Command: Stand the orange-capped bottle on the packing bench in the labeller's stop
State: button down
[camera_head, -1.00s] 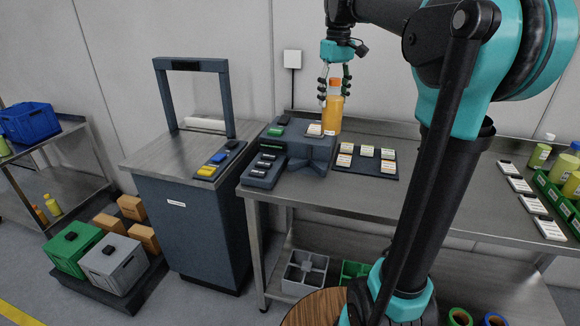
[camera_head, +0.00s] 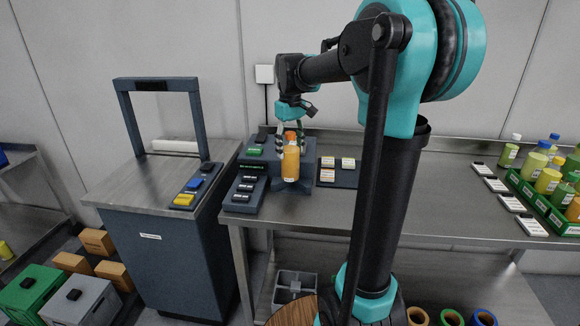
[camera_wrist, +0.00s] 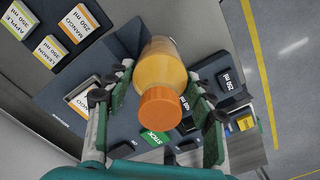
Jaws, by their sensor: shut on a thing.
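The orange-capped bottle (camera_head: 291,164), with orange-yellow contents, is upright in my gripper (camera_head: 290,138). The wrist view shows the bottle (camera_wrist: 162,62) between the two green-padded fingers, its orange cap (camera_wrist: 160,108) toward the camera. In the head view the bottle overlaps the front of the dark labeller (camera_head: 258,168), at its V-shaped stop (camera_head: 309,187). Bottle and gripper hide much of the stop, and I cannot tell whether the bottle's base touches it. The labeller's green STICK button (camera_wrist: 155,138) shows below the cap in the wrist view.
Label cards, including MANGO (camera_wrist: 79,22), lie on a dark board right of the labeller. A volume key panel (camera_head: 244,194) is at its left. A counter with a dark arch (camera_head: 123,120) stands left. Bottles in a green crate (camera_head: 537,201) stand far right.

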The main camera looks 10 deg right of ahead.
aim_at(291, 133)
jog(key=shift+f, duration=3.35)
jog(key=c, duration=0.6)
grip_release()
jog(key=shift+f, duration=0.1)
notch_tip(291, 133, up, 12)
jog(key=shift+r, duration=0.15)
